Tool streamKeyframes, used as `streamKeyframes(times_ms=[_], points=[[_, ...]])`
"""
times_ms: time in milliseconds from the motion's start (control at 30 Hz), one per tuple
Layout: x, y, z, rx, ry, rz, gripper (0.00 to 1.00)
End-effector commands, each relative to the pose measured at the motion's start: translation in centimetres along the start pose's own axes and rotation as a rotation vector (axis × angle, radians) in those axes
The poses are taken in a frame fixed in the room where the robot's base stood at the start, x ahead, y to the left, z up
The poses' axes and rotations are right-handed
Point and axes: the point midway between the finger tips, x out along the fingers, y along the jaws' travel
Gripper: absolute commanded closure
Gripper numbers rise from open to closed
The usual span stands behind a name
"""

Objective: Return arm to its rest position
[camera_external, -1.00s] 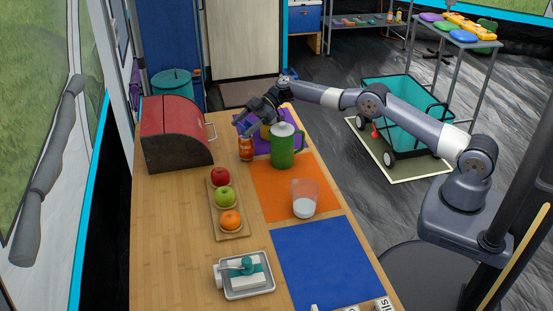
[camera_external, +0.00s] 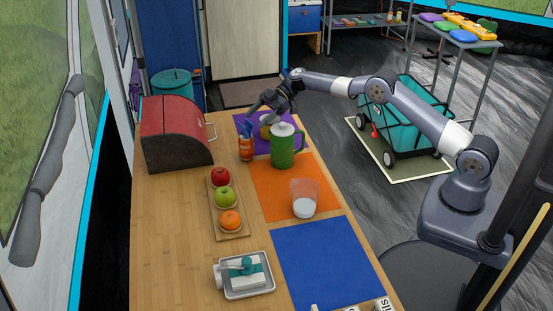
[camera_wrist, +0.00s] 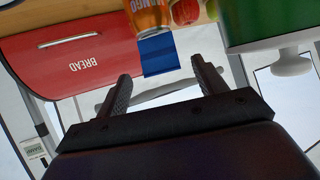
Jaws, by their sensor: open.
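My gripper (camera_external: 262,107) is open and empty above the far end of the counter. It is over the purple mat (camera_external: 242,119), behind the green jug (camera_external: 283,152) and the orange jar (camera_external: 245,153). In the wrist view my two fingers (camera_wrist: 160,76) stand apart with nothing held between them. The wrist view also shows the orange jar (camera_wrist: 148,18) with a blue piece (camera_wrist: 158,55) at its end, and the green jug (camera_wrist: 265,22). A yellowish round item (camera_external: 265,131) on the mat is partly hidden.
A red bread box (camera_external: 177,135) stands left of the mats. Nearer are a tray of fruit (camera_external: 213,210), a clear cup (camera_external: 304,198) on the orange mat, a metal tray (camera_external: 248,291) and a blue mat (camera_external: 325,262). A teal cart (camera_external: 405,105) stands on the floor.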

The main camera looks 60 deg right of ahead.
Motion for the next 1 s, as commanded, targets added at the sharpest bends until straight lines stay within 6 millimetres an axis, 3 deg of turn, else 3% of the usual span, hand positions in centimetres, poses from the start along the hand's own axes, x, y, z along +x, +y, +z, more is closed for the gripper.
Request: streamKeyframes(times_ms=[200, 400, 933, 1000], points=[[4.5, 0.0, 0.1, 0.000, 0.000, -0.001, 0.33], [7.1, 0.0, 0.5, 0.003, -0.002, -0.001, 0.33], [2.1, 0.1, -9.8, -0.003, 0.002, 0.003, 0.33], [2.5, -1.0, -10.7, -0.011, 0.002, -0.019, 0.33]])
